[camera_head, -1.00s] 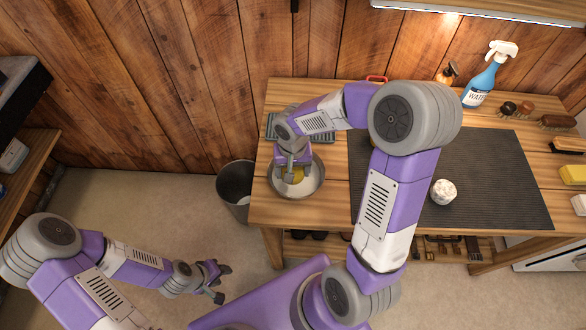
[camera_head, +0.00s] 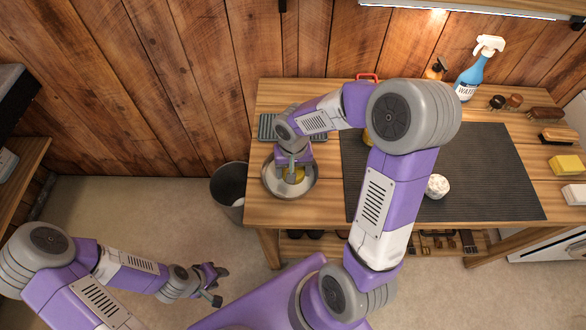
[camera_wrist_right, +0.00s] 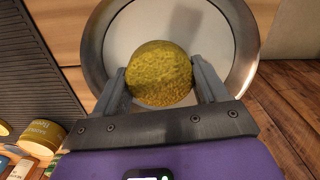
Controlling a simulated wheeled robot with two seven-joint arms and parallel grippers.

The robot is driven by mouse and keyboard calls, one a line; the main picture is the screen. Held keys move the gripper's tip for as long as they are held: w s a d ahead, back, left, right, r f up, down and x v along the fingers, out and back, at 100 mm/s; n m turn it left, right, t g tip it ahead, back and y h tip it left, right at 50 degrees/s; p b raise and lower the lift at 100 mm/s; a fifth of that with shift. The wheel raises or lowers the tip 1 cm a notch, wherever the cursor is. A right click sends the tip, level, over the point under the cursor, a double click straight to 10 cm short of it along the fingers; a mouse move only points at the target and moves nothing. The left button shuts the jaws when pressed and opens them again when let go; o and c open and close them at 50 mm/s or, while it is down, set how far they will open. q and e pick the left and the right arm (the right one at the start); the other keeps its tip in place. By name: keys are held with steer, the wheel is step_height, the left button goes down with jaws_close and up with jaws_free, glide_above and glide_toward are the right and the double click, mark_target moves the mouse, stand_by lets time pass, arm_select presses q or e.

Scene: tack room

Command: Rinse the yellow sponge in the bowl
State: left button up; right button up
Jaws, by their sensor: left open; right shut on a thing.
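The round yellow sponge (camera_head: 293,175) is inside the metal bowl (camera_head: 267,188) at the left end of the wooden bench. My right gripper (camera_head: 293,168) reaches down into the bowl and is shut on the sponge. In the right wrist view the sponge (camera_wrist_right: 158,72) sits between the two fingers, with the pale inside and shiny rim of the bowl (camera_wrist_right: 96,32) around it. I cannot tell how much water is in the bowl or whether the sponge touches its bottom. My left gripper (camera_head: 212,286) is open and empty, low over the floor left of the bench.
A dark ribbed mat (camera_head: 480,185) covers the bench middle, with a white round object (camera_head: 437,186) on it. A grey rack (camera_head: 268,128) lies behind the bowl. A bucket (camera_head: 229,190) stands left of the bench. A spray bottle (camera_head: 470,82), brushes and a yellow block (camera_head: 566,165) are farther right.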

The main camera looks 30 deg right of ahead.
steer(key=shift+w+a, duration=0.15)
steer(key=shift+a, duration=0.1)
steer(key=shift+w+a, duration=0.4)
steer(key=shift+a, duration=0.25)
steer(key=shift+d, duration=0.1)
steer(key=shift+s+d+b, duration=0.3)
steer(key=shift+d, duration=0.05)
steer(key=shift+r, duration=0.1)
stand_by(0.5)
step_height(320, 180, up, 13)
steer(key=p, duration=1)
